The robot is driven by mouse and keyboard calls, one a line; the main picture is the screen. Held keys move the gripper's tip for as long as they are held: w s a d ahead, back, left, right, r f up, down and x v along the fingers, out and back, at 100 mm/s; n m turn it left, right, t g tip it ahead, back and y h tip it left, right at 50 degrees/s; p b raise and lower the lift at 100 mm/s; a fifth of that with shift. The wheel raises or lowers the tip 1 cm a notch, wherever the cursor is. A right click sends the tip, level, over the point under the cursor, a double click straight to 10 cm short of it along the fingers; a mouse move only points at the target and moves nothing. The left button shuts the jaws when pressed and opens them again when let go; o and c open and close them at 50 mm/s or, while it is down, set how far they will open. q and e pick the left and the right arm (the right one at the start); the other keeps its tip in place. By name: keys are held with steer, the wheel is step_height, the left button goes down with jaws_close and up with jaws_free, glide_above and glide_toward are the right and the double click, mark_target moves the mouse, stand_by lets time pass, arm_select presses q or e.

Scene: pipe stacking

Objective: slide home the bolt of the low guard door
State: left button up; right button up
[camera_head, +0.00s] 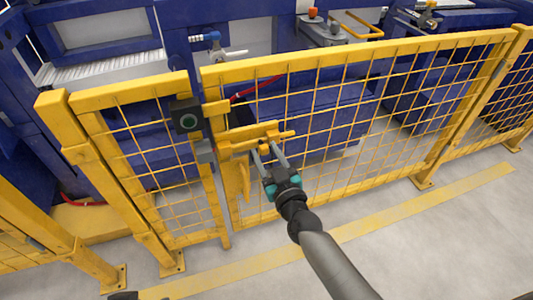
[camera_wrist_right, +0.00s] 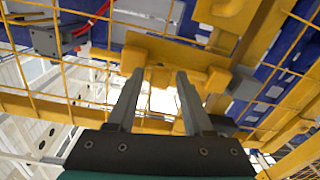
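The low guard door (camera_head: 330,60) is a yellow frame with wire mesh. Its yellow bolt (camera_head: 284,135) lies along the door's left end, beside the gap to the narrow fence panel (camera_head: 130,92). My right gripper (camera_head: 269,152) is in front of the bolt, its two grey fingers spread apart and reaching toward it. In the right wrist view the fingers (camera_wrist_right: 157,84) stand open on either side of a short yellow part of the bolt assembly (camera_wrist_right: 160,76). I cannot tell whether they touch it.
A dark box with a green-ringed button (camera_head: 187,121) sits on the panel post, left of the bolt. A yellow handle (camera_head: 244,180) hangs below the bolt. Blue machinery stands behind the fence. A yellow stripe (camera_head: 400,210) crosses open grey floor in front.

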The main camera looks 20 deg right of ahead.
jaws_close()
stand_by(1.1)
